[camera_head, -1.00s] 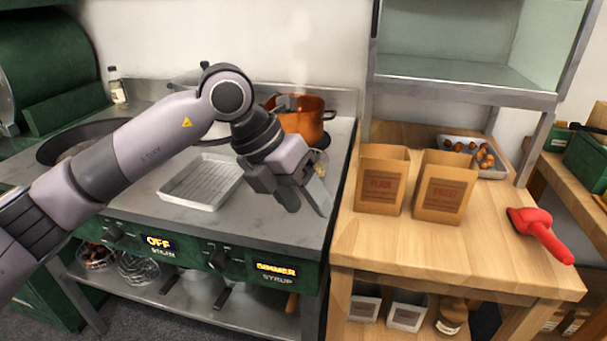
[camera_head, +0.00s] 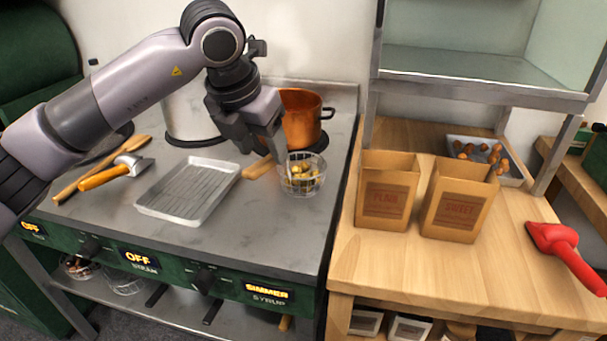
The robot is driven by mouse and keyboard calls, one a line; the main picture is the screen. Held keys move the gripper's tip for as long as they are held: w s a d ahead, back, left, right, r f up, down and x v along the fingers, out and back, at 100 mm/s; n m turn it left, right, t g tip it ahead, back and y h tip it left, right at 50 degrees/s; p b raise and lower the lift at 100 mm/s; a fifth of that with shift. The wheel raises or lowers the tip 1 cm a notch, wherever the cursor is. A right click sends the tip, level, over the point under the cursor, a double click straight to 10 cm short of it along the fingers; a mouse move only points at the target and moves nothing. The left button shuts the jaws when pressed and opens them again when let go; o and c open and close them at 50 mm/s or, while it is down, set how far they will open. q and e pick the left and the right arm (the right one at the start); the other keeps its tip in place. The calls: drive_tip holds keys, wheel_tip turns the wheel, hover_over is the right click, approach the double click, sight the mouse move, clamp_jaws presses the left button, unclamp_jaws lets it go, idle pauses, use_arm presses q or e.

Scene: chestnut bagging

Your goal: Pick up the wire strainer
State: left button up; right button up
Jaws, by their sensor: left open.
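My right gripper is not in view.
The copper pot (camera_head: 302,125) stands close behind the strainer. A grey tray (camera_head: 187,195) and an orange-handled tool (camera_head: 105,178) lie to the left. Two paper bags (camera_head: 385,185) (camera_head: 462,195), a tray of chestnuts (camera_head: 509,180) and a red scoop (camera_head: 562,250) are on the wooden counter.

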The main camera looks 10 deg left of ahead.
sight(271, 158)
use_arm(q)
drive_tip(key=x, duration=0.6)
drive_tip(key=shift+d+r+p, duration=0.1)
drive_tip(key=shift+d+p, duration=0.25)
drive_tip(key=shift+w+r, duration=0.1)
clamp_jaws()
